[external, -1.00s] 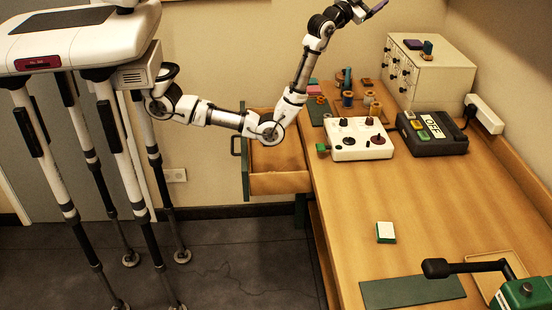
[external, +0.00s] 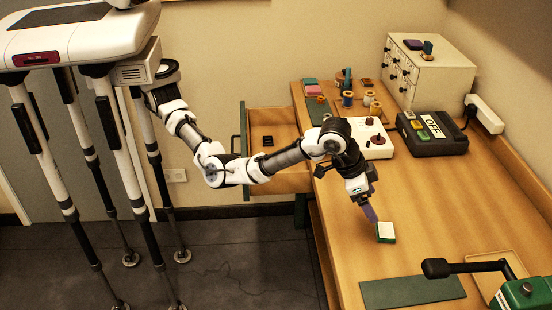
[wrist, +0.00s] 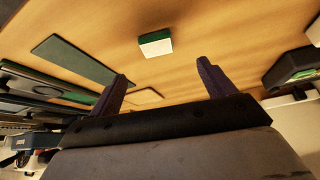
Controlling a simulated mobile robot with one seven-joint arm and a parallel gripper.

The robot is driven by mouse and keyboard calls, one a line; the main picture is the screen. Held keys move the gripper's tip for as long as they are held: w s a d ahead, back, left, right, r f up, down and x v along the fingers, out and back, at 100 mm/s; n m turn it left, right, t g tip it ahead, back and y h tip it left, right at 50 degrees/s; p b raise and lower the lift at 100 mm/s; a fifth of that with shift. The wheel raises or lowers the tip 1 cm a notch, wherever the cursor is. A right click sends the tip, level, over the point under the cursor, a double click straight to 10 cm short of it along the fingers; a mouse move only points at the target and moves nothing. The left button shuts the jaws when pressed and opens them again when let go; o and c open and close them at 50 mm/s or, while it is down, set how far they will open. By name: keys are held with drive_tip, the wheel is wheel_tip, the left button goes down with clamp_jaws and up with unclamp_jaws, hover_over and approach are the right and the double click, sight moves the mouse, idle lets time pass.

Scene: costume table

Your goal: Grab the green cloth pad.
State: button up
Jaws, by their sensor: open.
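The small green pad with a white top face (external: 386,231) lies on the wooden table, apart from other things. In the wrist view the pad (wrist: 155,43) appears beyond the fingertips, roughly between their lines. My gripper (external: 371,213) points down beside the pad, just to its upper left in the external view. Its purple fingers are spread with nothing between them in the wrist view (wrist: 163,72). I cannot tell whether a fingertip touches the pad.
A flat dark green mat (external: 412,291) lies near the front edge, with a shallow tray (external: 480,263) and a green machine with a dark lever (external: 524,294) at right. A white control box (external: 378,150) and a black switch box (external: 432,140) stand behind. An open drawer (external: 275,182) juts out left.

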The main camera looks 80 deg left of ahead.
approach(386, 231)
drive_tip(key=x, duration=0.2)
drive_tip(key=shift+w+a+f+p, duration=0.25)
drive_tip(key=shift+f+p, duration=0.05)
drive_tip(key=shift+p, duration=0.1)
drive_tip(key=shift+d+p+x, duration=0.1)
drive_tip(key=shift+p+x, duration=0.45)
drive_tip(key=shift+x, duration=0.8)
drive_tip(key=shift+d+p+x, duration=0.15)
drive_tip(key=shift+p+x, duration=0.35)
drive_tip(key=shift+x, duration=0.85)
drive_tip(key=shift+s, duration=0.1)
drive_tip(key=c, duration=1.1)
